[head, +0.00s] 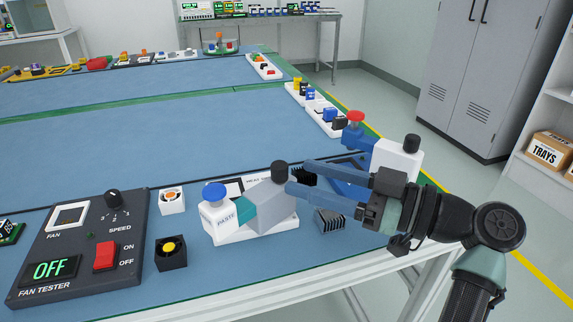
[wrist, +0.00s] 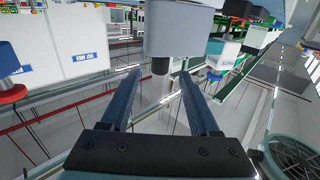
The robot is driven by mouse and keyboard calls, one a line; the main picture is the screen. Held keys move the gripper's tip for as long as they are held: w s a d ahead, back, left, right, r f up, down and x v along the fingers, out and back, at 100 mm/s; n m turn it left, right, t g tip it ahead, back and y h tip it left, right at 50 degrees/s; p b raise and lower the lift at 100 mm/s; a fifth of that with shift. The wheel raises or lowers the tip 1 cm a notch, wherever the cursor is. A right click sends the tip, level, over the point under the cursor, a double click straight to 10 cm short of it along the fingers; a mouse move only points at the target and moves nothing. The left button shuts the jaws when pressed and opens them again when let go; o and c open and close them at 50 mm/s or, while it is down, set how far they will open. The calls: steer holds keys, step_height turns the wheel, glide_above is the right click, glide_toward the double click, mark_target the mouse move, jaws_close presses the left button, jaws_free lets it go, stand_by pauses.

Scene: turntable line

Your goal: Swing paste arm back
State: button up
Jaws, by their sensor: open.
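The paste unit is a white base (head: 258,231) bearing a white block marked PASTE (head: 222,222) with a blue cap (head: 214,193), a teal link and a grey block (head: 273,201) topped by a black knob (head: 279,168). My gripper (head: 298,178) is open and empty, reaching in from the right with its blue fingers beside the knob. In the wrist view the dark knob (wrist: 160,68) lines up between the fingertips; contact is not visible. The PASTE block also shows at the right of the wrist view (wrist: 221,55).
A finned heat sink (head: 330,221) lies under my fingers. A white block with a black knob (head: 398,158) and a blue arm with a red cap (head: 355,116) stand close behind my gripper. The fan tester (head: 80,250) and a yellow-button box (head: 171,254) are to the left.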

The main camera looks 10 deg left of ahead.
steer(key=p+v, duration=0.1)
steer(key=v, duration=0.6)
steer(key=shift+d, duration=0.2)
steer(key=shift+s, duration=0.1)
